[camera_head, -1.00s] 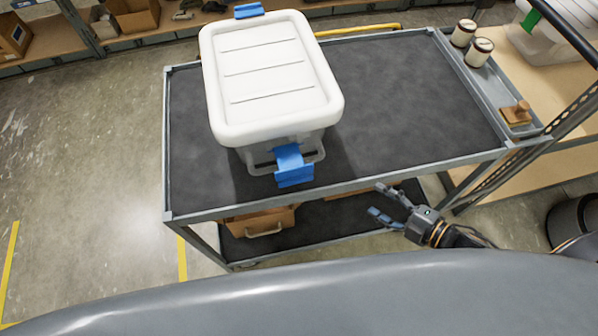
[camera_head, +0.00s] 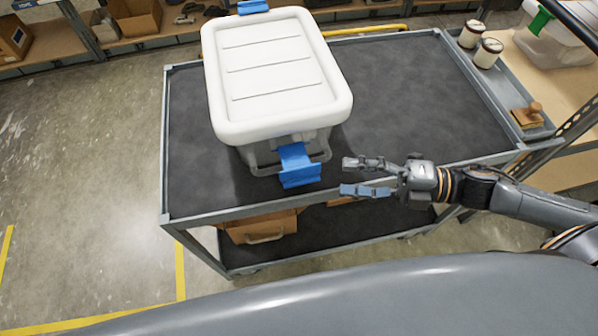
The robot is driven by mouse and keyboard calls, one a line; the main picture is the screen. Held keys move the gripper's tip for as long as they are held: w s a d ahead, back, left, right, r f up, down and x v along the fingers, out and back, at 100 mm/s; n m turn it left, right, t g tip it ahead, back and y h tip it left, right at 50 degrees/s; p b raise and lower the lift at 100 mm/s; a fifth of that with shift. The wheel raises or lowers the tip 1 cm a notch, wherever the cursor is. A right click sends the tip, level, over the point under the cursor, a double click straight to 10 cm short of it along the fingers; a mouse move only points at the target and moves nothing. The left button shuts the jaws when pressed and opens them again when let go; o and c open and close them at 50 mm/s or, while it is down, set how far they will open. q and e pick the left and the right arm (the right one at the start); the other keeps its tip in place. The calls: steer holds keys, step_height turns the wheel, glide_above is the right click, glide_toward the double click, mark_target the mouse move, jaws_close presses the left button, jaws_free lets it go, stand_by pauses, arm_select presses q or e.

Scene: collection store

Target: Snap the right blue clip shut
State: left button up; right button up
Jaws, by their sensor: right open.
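A white lidded box (camera_head: 275,85) stands on the dark top of a grey cart (camera_head: 400,95). A blue clip (camera_head: 299,166) on the box's near side hangs outward and down from the lid edge. Another blue clip (camera_head: 253,6) shows at the box's far side. My right gripper (camera_head: 345,177) is open and empty, to the right of the near clip and apart from it, over the cart's front edge. Its fingers point left toward the clip. My left gripper is not in view.
Two jars (camera_head: 487,53) and a wooden-handled block (camera_head: 527,115) sit in the cart's right side tray. A cardboard box (camera_head: 262,230) is on the lower shelf. The cart top right of the white box is clear.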

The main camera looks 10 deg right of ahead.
mark_target(305, 175)
steer(key=p+x, duration=0.1)
steer(key=x, duration=0.8)
steer(key=shift+r+p, duration=0.2)
steer(key=shift+p, duration=0.2)
steer(key=shift+w+a+f, duration=0.2)
steer(key=shift+w+a, duration=0.05)
steer(key=shift+a, duration=0.35)
steer(key=shift+c, duration=0.5)
jaws_close()
